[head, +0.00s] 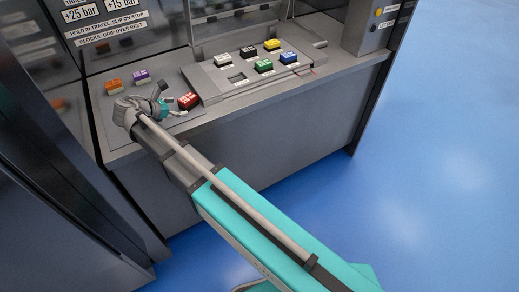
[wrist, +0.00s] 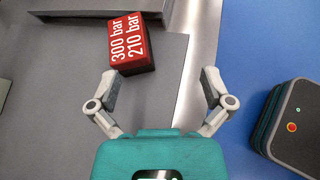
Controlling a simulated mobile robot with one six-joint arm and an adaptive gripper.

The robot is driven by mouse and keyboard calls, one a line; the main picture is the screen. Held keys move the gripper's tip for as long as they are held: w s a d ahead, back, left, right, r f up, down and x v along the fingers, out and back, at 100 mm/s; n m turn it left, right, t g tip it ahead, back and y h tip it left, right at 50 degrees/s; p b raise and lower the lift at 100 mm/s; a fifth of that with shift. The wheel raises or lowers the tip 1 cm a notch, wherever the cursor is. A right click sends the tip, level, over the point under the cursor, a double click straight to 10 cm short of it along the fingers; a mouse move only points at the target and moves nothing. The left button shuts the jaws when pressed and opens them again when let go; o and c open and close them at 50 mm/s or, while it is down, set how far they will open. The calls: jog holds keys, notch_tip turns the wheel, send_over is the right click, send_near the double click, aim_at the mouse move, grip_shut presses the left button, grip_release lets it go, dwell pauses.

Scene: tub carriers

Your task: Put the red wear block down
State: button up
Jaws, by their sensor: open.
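The red wear block (head: 188,101) rests on the grey bench, close to the front left corner of the raised fixture plate. In the wrist view the red wear block (wrist: 132,42) shows its white lettering, "300 bar 210 bar", and lies slightly turned. My gripper (wrist: 160,80) is open, with its fingers spread wide and nothing between them. The block lies beyond the fingertips, nearer the left finger, apart from the right one. In the head view my gripper (head: 164,108) is just left of the block, and its fingers are small and partly hidden.
An orange block (head: 114,86) and a purple block (head: 142,76) stand to the left on the bench. The raised fixture plate (head: 217,87) carries several coloured blocks and a bare recess (head: 236,77). The bench's front edge (head: 235,109) is close to my arm. Open blue floor lies right.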

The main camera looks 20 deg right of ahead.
jog(key=s+d+f+m+g+y, duration=0.25)
jog(key=s+d+m, duration=0.2)
jog(key=d, duration=0.35)
jog(key=s+d+f+m+g+y, duration=0.1)
jog(key=s+d+f+m+g, duration=0.15)
jog(key=d+f+m, duration=0.4)
jog(key=s+d+m+g+y, duration=0.2)
jog(key=s+d+m+y, duration=0.4)
jog(key=s+d+m, duration=0.4)
jog(key=shift+s+d+f+m, duration=0.15)
jog(key=shift+s+f+m, duration=0.15)
jog(key=shift+s+m, duration=0.85)
